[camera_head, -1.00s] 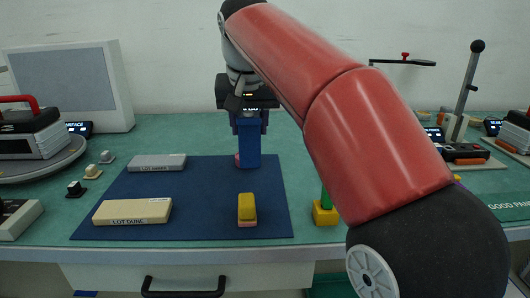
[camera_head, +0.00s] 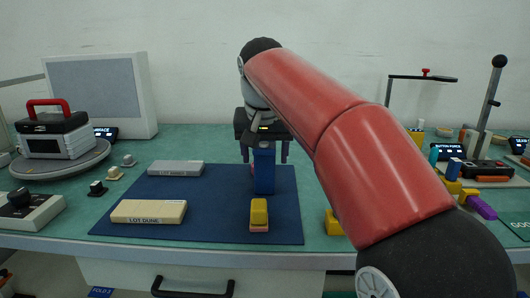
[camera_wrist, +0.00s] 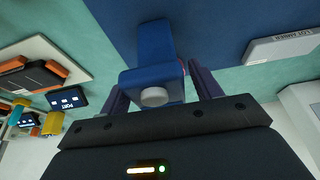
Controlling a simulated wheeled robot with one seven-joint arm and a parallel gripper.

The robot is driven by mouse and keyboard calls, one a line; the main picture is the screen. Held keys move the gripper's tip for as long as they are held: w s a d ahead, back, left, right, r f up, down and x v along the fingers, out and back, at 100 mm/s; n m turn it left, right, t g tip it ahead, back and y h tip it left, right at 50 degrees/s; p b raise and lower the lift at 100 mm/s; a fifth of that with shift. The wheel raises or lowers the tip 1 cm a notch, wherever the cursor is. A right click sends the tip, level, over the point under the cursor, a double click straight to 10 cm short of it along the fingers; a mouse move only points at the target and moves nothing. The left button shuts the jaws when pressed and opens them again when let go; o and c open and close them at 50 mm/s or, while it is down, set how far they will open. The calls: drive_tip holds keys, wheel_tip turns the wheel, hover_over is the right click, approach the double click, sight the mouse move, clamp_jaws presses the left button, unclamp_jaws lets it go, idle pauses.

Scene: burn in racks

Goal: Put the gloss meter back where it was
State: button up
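An upright blue block-shaped device (camera_head: 264,172), likely the gloss meter, stands on the dark blue mat (camera_head: 219,220) near its back right part. My gripper (camera_head: 265,152) is above and around its top, pointing down. In the wrist view the blue device (camera_wrist: 150,65) shows a pale round knob and lies between the spread fingers of my gripper (camera_wrist: 162,92). The right finger is clearly apart from it; the left one is close beside it. A small reddish thing behind the device is mostly hidden.
On the mat are a yellow-and-pink block (camera_head: 259,214), a beige "LOT DUNE" box (camera_head: 149,211) and a grey box (camera_head: 176,168). Small knobbed pieces (camera_head: 97,188) stand left of the mat. A yellow block (camera_head: 333,222) is at the right, partly behind my arm.

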drive_tip(key=shift+r, duration=0.5)
drive_tip(key=p+v, duration=0.2)
drive_tip(key=v, duration=0.9)
drive_tip(key=shift+s+r, duration=0.1)
drive_tip(key=shift+r, duration=0.05)
drive_tip(key=shift+s, duration=0.15)
